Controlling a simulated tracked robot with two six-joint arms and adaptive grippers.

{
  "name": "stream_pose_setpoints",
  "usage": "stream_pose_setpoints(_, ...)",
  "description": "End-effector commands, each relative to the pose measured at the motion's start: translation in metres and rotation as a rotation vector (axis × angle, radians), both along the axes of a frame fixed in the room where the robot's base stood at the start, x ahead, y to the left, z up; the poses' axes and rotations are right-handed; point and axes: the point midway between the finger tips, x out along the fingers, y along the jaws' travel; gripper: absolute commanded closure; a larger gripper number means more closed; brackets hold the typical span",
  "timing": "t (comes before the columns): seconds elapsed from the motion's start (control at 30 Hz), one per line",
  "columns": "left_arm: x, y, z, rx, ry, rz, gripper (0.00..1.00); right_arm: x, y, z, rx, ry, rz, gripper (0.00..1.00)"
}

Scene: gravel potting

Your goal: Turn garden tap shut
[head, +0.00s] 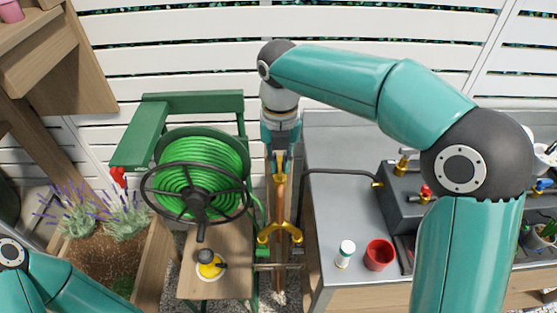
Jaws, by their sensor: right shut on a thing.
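The garden tap is a copper standpipe (280,203) with a forked brass outlet (280,233) low down, in the middle of the head view. My right gripper (280,166) points down over the top of the pipe and is shut on the garden tap. Its fingers hide most of the part they hold, so I cannot tell how far the tap is turned. My left arm comes in at the lower left corner; its gripper is out of the picture.
A green hose reel (196,172) with a dark wheel stands just left of the pipe. A yellow object (209,268) sits on a wooden top below it. Right, a grey bench (335,210) carries a red cup (379,255) and a white bottle (345,254). A lavender planter is left.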

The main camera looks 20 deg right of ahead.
Motion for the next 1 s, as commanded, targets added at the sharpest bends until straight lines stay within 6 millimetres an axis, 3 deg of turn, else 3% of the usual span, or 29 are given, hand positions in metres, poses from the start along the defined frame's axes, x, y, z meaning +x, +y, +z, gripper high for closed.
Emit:
stream_pose_setpoints(0.47, 0.0, 0.0, 0.007, 0.0, 0.0, 0.0, 0.6, 0.001, 0.001, 0.002, 0.002, -0.003, -0.088, 1.0)
stream_pose_setpoints(1.0, 0.0, 0.0, 0.028, 0.0, 0.0, 0.0, 0.6, 0.001, 0.0, 0.003, 0.003, -0.003, -0.539, 1.0)
